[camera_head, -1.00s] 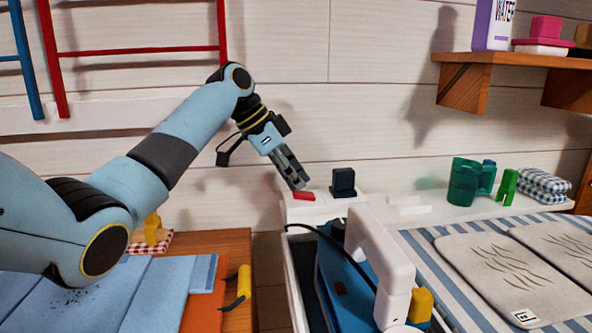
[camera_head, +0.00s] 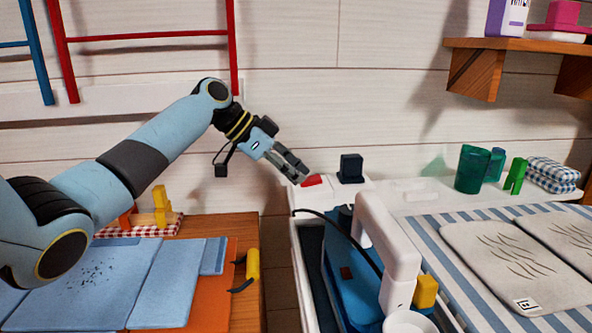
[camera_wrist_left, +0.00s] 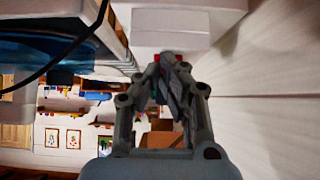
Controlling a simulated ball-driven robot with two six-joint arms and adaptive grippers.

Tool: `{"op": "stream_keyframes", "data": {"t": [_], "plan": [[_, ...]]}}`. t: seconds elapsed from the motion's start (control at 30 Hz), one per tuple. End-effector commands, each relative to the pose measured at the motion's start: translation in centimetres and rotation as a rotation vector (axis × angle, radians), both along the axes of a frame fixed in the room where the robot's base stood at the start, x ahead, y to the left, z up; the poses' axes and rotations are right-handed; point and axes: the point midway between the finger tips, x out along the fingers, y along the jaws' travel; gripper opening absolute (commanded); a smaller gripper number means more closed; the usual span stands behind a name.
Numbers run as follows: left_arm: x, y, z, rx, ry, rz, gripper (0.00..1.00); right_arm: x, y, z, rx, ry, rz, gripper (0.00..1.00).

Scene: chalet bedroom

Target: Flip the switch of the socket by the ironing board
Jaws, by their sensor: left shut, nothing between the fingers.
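The red switch (camera_head: 312,181) sits on the white socket block (camera_head: 338,191) at the back end of the ironing board, beside a black plug (camera_head: 350,168). My left gripper (camera_head: 303,177) is shut and empty, its fingertips at the left edge of the red switch. The switch's tilt is too small to read. My right gripper is not in view.
A white and blue iron (camera_head: 385,240) stands in front of the socket, with a black cord (camera_head: 335,225) arching close by. Green cups (camera_head: 472,169) and a folded checked cloth (camera_head: 552,172) lie to the right. A wooden shelf (camera_head: 490,70) hangs at upper right.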

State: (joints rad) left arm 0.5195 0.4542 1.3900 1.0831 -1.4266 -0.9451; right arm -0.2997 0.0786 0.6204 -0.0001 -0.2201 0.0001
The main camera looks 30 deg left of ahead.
Motion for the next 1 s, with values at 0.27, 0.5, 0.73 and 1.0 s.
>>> {"op": "stream_keyframes", "data": {"t": [0.27, 0.5, 0.73, 1.0], "plan": [[0.3, -0.4, 0.1, 0.001, 0.004, 0.0, 0.0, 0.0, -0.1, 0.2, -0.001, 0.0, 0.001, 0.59], [0.9, -1.3, 0.5, 0.0, 0.002, -0.001, 0.0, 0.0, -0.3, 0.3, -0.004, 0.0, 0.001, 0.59], [-0.2, 0.3, 2.0, 0.004, 0.001, 0.001, 0.0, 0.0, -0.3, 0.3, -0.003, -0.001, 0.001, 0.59], [-2.9, 4.0, 6.1, 0.008, 0.003, 0.004, 0.0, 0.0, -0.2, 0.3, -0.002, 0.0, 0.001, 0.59]]}}
